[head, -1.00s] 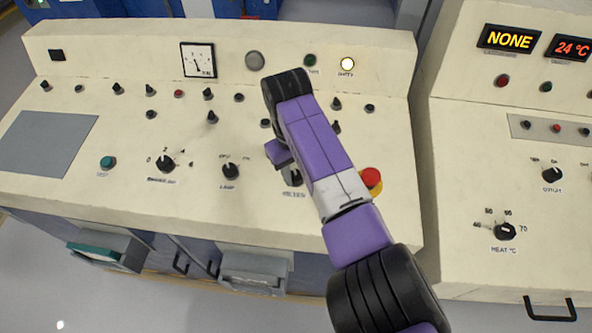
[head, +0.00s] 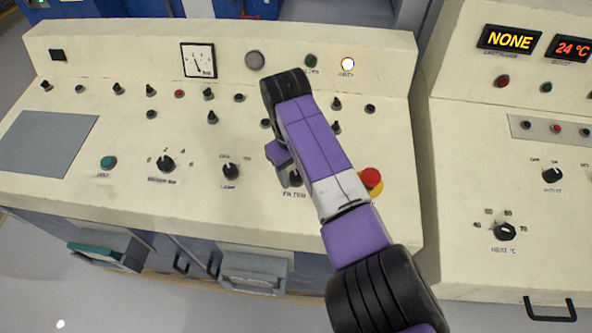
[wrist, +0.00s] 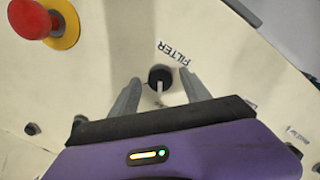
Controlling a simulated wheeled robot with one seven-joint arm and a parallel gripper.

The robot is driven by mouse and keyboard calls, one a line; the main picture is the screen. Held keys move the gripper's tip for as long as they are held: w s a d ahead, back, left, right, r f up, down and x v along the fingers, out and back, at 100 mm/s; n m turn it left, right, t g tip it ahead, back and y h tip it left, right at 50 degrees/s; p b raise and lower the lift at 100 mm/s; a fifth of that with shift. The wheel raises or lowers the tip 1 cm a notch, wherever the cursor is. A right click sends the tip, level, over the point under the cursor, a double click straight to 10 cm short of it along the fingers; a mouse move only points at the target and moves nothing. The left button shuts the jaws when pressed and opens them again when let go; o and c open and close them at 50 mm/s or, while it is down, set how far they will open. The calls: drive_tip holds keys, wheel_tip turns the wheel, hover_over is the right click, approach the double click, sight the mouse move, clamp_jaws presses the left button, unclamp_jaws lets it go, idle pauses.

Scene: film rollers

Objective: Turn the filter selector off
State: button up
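The filter selector (wrist: 160,78) is a black round knob with a pale pointer line, on the cream panel beside the label FILTER. In the wrist view it lies between the tips of my gripper (wrist: 160,90), whose two grey fingers are spread apart with a gap on each side of the knob. In the head view the filter knob (head: 295,179) is partly hidden by my purple arm, and its label shows just below. I cannot tell how far the fingertips are from the panel.
A red emergency button (head: 371,178) on a yellow base sits right of the filter knob; it also shows in the wrist view (wrist: 30,18). The lamp knob (head: 230,171) is to the left. Several small knobs stand behind on the panel.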

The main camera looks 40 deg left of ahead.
sight(294, 175)
drive_tip(key=shift+s+a+r+b, duration=0.15)
drive_tip(key=shift+r+b, duration=0.15)
drive_tip(key=shift+r, duration=1.65)
drive_tip(key=shift+s+r+b, duration=0.1)
drive_tip(key=shift+r+b, duration=0.15)
drive_tip(key=shift+r, duration=1.7)
